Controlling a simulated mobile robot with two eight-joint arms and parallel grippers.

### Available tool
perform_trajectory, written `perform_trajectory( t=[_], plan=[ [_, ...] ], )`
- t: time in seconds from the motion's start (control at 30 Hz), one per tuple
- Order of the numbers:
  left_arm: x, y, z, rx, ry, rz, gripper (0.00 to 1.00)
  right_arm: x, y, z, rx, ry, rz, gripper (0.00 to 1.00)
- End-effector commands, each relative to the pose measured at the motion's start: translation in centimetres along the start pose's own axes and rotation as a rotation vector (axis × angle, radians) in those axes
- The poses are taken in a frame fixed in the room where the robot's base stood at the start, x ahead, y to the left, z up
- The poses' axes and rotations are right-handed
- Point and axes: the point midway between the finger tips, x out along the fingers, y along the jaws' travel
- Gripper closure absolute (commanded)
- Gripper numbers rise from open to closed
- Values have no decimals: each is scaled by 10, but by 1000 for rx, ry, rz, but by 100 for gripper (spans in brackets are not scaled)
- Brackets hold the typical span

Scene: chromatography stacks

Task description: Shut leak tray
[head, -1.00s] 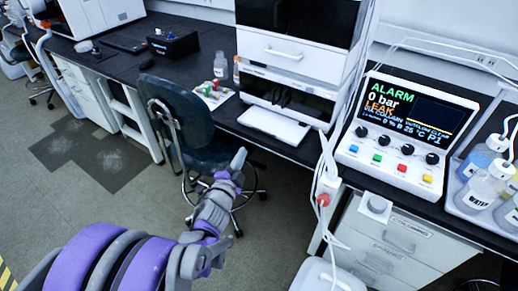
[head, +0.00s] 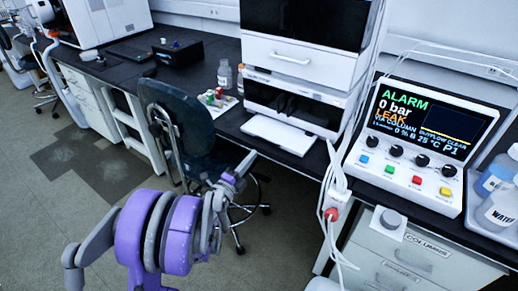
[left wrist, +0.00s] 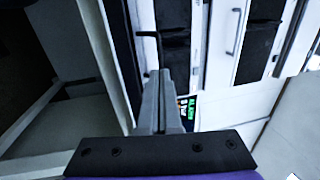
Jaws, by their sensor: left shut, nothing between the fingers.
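The leak tray (head: 279,134) is a white flat tray sticking out from the bottom of the white instrument stack (head: 300,62) in the head view. My left gripper (head: 246,159) is just below and in front of the tray's left side in the head view, over the chair and bench edge. I cannot tell whether it touches anything. In the left wrist view the left gripper's grey fingers (left wrist: 157,98) are together and empty, pointing toward white panels with dark fronts. My right gripper is not in view.
The alarm console (head: 417,140) sits on the bench at right, showing a leak alarm. White cables (head: 335,190) hang beside it. Small vials (head: 215,98) stand on a board left of the tray.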

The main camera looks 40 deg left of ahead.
Motion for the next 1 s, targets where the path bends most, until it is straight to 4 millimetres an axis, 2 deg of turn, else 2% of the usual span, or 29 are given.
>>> perform_trajectory(
  t=[0.1, 0.3, 0.8, 0.87, 1.0],
  plan=[
    [22, 1, -1, -1, 1, 1, 100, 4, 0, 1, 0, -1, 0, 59],
    [44, 1, 0, -1, 0, 1, 100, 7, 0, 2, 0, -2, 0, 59],
    [53, 1, 0, -1, 0, 1, 100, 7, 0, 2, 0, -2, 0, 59],
    [62, 3, 0, -1, 0, 0, 100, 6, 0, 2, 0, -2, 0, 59],
    [94, 8, -1, -2, 2, 0, 100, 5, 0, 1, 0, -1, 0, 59]
  ],
)
